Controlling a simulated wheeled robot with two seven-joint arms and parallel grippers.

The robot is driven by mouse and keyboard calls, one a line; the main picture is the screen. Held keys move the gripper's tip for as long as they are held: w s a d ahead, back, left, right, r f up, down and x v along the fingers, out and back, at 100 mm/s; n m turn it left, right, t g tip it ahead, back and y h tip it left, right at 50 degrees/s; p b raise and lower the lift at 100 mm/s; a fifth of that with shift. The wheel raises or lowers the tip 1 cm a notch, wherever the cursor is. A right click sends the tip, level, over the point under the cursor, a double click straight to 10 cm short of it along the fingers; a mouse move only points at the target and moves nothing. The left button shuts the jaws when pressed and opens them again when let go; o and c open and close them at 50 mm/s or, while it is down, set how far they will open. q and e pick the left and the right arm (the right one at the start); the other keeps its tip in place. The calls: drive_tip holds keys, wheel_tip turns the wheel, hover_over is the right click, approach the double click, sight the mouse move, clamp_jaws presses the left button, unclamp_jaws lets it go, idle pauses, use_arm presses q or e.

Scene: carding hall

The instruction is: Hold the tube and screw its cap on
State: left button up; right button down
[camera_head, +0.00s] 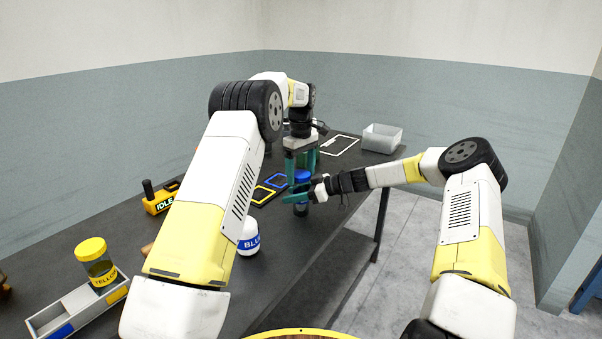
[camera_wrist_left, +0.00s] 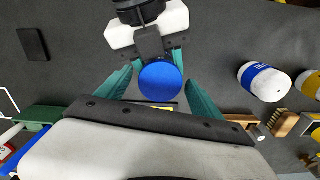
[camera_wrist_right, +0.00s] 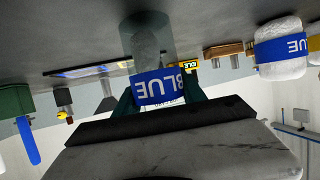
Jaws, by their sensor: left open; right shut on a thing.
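The tube (camera_head: 301,209) is upright, clear, with a blue label reading BLUE (camera_wrist_right: 163,88); its glass end (camera_wrist_right: 147,42) points toward the table. My right gripper (camera_head: 297,197) is shut on it from the side, around the label. The blue cap (camera_head: 302,175) is at the tube's top; it also shows from above as a round blue disc in the left wrist view (camera_wrist_left: 160,82). I cannot tell how tightly it sits. My left gripper (camera_head: 301,165) points down from above, open, with its teal fingers on either side of the cap.
A grey rack (camera_head: 65,312) holds a yellow-capped tube (camera_head: 97,265) at the front left. A yellow IDLE box (camera_head: 160,200), blue and yellow frames (camera_head: 262,195) and a clear bin (camera_head: 381,138) lie farther back.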

use_arm(q)
drive_tip(key=shift+r, duration=2.3)
drive_tip(key=shift+c, duration=0.4)
wheel_tip(320, 180, up, 4)
drive_tip(key=shift+f+n, duration=0.25)
drive_tip(key=shift+n, duration=0.75)
drive_tip(key=shift+f, duration=0.1)
drive_tip(key=shift+f, duration=3.95)
